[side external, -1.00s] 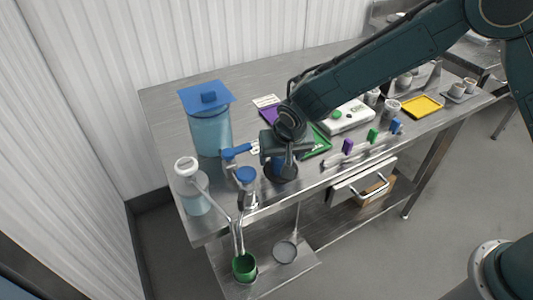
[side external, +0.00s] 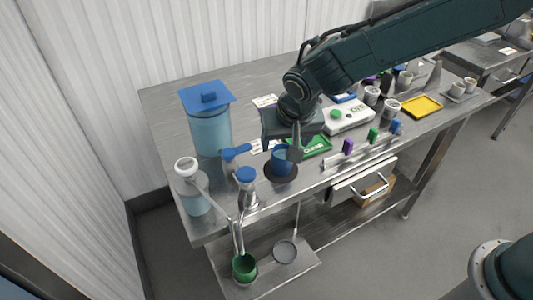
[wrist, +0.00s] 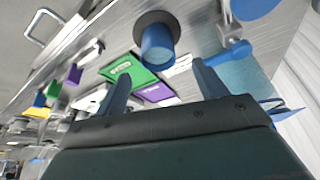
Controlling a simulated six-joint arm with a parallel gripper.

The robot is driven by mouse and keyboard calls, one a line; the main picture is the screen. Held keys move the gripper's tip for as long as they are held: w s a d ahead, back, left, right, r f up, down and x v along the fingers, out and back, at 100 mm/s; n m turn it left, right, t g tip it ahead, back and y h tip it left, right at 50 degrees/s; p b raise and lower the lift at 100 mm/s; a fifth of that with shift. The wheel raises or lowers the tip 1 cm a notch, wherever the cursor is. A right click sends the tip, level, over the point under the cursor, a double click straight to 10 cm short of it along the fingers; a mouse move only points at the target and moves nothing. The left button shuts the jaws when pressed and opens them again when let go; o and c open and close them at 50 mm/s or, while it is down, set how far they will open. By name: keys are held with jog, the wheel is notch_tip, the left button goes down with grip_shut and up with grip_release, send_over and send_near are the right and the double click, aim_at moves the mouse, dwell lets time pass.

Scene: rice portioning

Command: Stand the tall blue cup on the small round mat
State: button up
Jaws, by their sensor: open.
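The tall blue cup (side external: 282,160) stands upright on the small round dark mat (side external: 281,177) near the front edge of the table. In the wrist view the blue cup (wrist: 158,44) rests on the dark round mat (wrist: 152,18), beyond my fingertips. My gripper (side external: 283,147) is above the cup and to its right, partly covering it in the side view. In the wrist view my gripper (wrist: 160,78) is open, with its two fingers wide apart and nothing between them.
A large blue-lidded container (side external: 209,130) and a pump bottle (side external: 193,190) stand at the left. A blue-topped shaker (side external: 246,184) is just left of the mat. A green card (side external: 316,147), a white scale (side external: 347,117) and a yellow tray (side external: 422,106) lie to the right.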

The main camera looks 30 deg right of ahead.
jog(key=shift+v, duration=2.25)
jog(key=shift+d, duration=0.1)
jog(key=s+d+r+n+y, duration=0.1)
jog(key=s+d+r, duration=0.9)
jog(key=d, duration=0.4)
jog(key=s+d+n, duration=0.1)
jog(key=s+d, duration=0.3)
jog(key=s, duration=0.4)
jog(key=s+d+r+n+t, duration=0.1)
jog(key=s+d, duration=0.2)
jog(key=s, duration=0.5)
jog(key=shift+d+r+n, duration=0.3)
jog(key=shift+d+r, duration=0.05)
